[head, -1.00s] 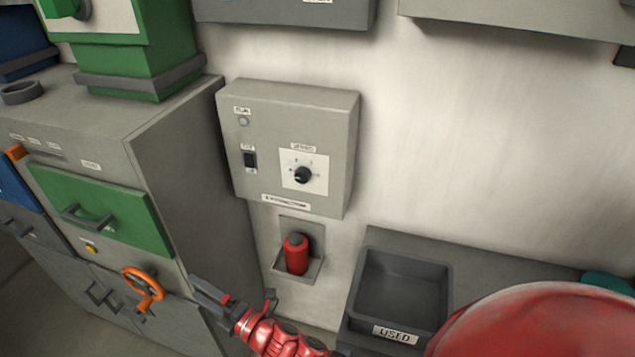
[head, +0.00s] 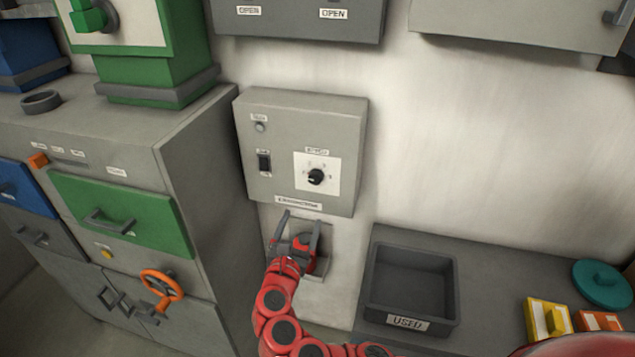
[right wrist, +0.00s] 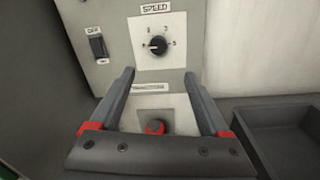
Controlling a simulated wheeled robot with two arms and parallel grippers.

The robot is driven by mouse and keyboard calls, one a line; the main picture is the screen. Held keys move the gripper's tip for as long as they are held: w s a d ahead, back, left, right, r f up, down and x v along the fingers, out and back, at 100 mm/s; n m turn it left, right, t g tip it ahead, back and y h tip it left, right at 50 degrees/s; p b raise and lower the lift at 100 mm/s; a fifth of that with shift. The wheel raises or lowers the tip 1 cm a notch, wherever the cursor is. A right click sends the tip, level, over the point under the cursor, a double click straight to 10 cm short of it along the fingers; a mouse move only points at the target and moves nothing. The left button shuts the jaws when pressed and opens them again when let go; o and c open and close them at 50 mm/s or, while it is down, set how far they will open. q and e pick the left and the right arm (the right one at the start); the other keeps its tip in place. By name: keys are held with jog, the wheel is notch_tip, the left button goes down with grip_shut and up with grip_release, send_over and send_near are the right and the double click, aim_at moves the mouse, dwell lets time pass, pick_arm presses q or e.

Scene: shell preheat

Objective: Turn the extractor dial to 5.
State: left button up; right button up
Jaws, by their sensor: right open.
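The extractor box (head: 300,150) is a grey panel on the wall, with a black speed dial (head: 316,176) on a white plate. In the right wrist view the dial (right wrist: 158,45) sits beyond my fingertips, and its light mark seems to point left, away from the 5 at the right of the scale. My right gripper (head: 301,218) is open and empty, just below the box and in front of the wall bracket. In the right wrist view its fingers (right wrist: 159,75) reach up toward the panel, apart from the dial. My left gripper is out of view.
A black switch (head: 264,162) and a small round lamp (head: 260,127) are left of the dial. A cabinet with an orange wheel (head: 162,290) stands left; a USED bin (head: 455,290) sits right.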

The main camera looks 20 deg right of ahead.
aim_at(315, 181)
jog(key=p+x, duration=0.3)
jog(key=x, duration=1.1)
jog(key=shift+w+a+r, duration=0.1)
jog(key=shift+w+r, duration=0.05)
jog(key=shift+r, duration=0.05)
jog(key=shift+w+d+f+p, duration=0.15)
jog(key=shift+w+d+p, duration=0.2)
jog(key=shift+w, duration=0.2)
grip_shut()
